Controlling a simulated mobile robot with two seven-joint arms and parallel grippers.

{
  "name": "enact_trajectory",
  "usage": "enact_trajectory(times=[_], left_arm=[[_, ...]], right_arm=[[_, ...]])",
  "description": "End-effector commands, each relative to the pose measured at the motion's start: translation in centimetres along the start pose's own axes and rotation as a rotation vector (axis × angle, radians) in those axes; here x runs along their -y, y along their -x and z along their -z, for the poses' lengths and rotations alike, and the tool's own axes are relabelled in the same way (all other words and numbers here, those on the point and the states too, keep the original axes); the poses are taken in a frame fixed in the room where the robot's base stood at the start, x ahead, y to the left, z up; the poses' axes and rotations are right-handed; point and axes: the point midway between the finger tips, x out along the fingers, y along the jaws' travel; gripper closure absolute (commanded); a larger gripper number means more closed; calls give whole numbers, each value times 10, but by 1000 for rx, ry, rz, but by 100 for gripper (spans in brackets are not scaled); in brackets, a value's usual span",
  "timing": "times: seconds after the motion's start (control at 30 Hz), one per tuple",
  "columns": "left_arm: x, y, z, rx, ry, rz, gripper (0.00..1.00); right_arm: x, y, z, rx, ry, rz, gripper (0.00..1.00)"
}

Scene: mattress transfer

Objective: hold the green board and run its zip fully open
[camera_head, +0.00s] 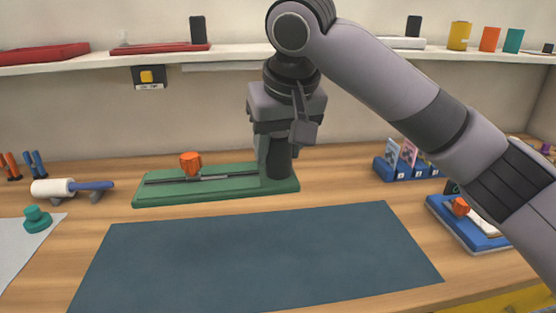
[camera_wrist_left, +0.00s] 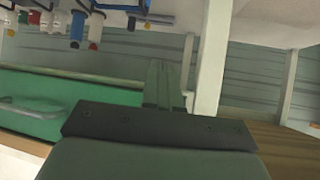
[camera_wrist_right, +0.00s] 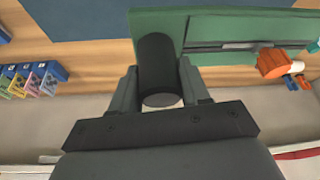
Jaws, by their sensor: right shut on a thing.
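The green board (camera_head: 225,190) lies on the wooden table behind the dark blue mat, with a dark zip track along it. An orange zip pull (camera_head: 190,163) stands near the left part of the track; it also shows in the right wrist view (camera_wrist_right: 271,64). A black upright post (camera_wrist_right: 158,72) stands at the board's right end. My right gripper (camera_head: 277,155) is shut on this post, with one finger on each side. My left gripper (camera_wrist_left: 159,84) is outside the head view; its fingers are together in its wrist view, with nothing visible between them.
The blue mat (camera_head: 260,258) lies flat and bare in front. A white roller (camera_head: 54,188) and a teal knob (camera_head: 37,216) are at left. A blue card holder (camera_head: 405,167) and a blue tray (camera_head: 466,235) are at right. A shelf (camera_head: 150,58) runs above the board.

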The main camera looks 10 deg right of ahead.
Motion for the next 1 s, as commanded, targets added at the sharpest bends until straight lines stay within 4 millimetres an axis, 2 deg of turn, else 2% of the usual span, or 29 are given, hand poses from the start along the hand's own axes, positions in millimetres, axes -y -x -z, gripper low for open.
enact_trajectory(times=[0.33, 1.0], left_arm=[[0, 0, -1, 1, 1, 0, 100], [-1, -4, -7, 3, 5, -3, 100]], right_arm=[[0, 1, 0, -3, 0, 2, 100], [0, -18, -7, -3, -1, 1, 100]])
